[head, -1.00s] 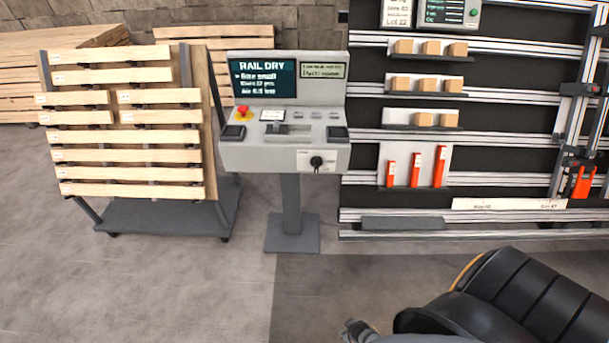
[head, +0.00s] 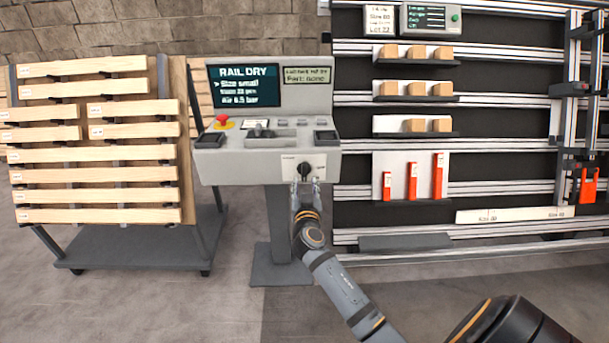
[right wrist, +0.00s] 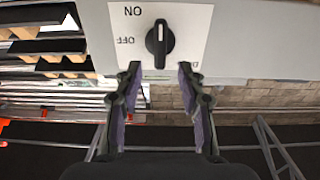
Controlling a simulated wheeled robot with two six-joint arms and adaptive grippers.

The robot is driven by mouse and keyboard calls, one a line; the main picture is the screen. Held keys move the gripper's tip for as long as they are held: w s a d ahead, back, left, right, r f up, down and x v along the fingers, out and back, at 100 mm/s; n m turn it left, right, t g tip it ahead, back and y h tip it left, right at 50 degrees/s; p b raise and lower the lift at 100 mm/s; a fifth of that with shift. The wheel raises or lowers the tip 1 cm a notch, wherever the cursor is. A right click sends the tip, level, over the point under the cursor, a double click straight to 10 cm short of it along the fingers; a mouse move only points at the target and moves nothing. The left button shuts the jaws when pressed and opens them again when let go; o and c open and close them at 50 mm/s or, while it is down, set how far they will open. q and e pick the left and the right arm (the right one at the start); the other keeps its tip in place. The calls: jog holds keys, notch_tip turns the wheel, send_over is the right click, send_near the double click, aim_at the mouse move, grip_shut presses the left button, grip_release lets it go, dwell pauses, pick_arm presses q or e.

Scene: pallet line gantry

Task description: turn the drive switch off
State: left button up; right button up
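The drive switch (head: 305,170) is a black rotary knob on a white label plate on the front of the grey console (head: 210,170). In the right wrist view the knob (right wrist: 160,43) stands vertical, its pale mark toward the picture's top. The plate's ON and OFF lettering appears upside down, ON above left of the knob and OFF to its left. My right gripper (head: 306,190) is just in front of the switch. In the right wrist view its two fingers (right wrist: 158,78) are apart and empty, their tips just below the knob. My left gripper is out of view.
A red emergency button (head: 221,120) and a screen (head: 243,86) are on the console. A cart of wooden slats (head: 95,157) stands left. A rack (head: 415,208) with small boxes and orange pieces stands close on the right. The floor in front is clear.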

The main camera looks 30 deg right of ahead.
aim_at(304, 172)
jog(key=x, duration=0.6)
jog(key=shift+w+d, duration=0.15)
jog(key=shift+w, duration=0.1)
grip_shut()
